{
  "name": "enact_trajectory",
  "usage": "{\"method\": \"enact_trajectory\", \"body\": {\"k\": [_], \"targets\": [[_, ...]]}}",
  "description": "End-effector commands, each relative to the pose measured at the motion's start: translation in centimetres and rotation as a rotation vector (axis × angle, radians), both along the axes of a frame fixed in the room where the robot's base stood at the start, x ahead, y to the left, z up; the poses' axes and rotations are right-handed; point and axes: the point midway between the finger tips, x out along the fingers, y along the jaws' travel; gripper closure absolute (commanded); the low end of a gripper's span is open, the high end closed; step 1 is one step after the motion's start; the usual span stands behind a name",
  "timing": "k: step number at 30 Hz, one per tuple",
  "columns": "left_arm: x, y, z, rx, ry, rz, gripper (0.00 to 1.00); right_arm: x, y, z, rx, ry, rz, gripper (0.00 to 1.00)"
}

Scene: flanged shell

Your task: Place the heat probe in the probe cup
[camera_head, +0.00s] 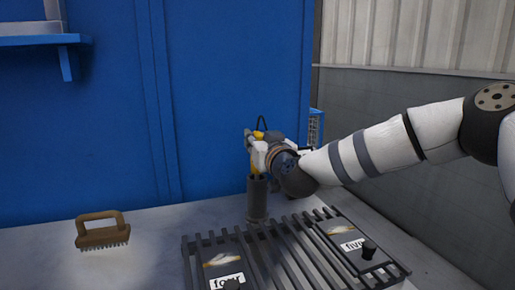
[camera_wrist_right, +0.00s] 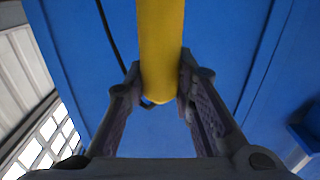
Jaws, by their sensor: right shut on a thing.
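The heat probe (camera_head: 254,168) is yellow, with a black cable looping up behind it. My right gripper (camera_head: 258,149) is shut on the probe, which shows as a thick yellow handle (camera_wrist_right: 160,40) between the two fingers (camera_wrist_right: 158,90) in the right wrist view. The probe cup (camera_head: 257,201) looks like a dark upright cylinder behind the grate, right below the probe. The probe's lower part meets the cup's top edge in the picture; I cannot tell whether its tip is inside the cup. My left gripper is not in view.
A dark grill grate (camera_head: 262,256) stands in front of the cup, with labelled plates and black knobs on it. A brush with a brown handle (camera_head: 103,230) lies on the grey tabletop (camera_head: 165,255) at left. A blue wall (camera_head: 235,80) rises behind.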

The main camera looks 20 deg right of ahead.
Motion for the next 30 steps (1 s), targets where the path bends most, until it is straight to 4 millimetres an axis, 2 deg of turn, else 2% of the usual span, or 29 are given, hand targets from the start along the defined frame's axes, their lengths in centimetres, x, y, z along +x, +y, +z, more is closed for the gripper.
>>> {"method": "enact_trajectory", "body": {"k": [1,11,12,14,15,25,30], "targets": [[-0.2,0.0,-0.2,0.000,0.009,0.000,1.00,0.1,0.0,-1.2,0.001,0.007,-0.001,1.00],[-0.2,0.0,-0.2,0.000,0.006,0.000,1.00,0.0,0.0,-1.3,0.000,0.002,0.000,1.00],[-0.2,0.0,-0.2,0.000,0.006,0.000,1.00,0.0,0.0,-1.3,0.000,0.002,0.000,0.72],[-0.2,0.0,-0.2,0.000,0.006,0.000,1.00,0.0,0.0,-1.3,0.000,0.002,0.000,0.59],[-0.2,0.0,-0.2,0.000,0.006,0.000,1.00,0.0,0.0,-1.3,0.000,0.002,0.000,0.57],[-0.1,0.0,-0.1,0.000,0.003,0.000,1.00,-0.1,0.0,-0.8,0.000,0.000,0.000,0.57],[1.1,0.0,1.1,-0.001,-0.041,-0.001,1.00,-3.6,-0.1,0.0,-0.001,-0.008,0.001,0.57]]}}
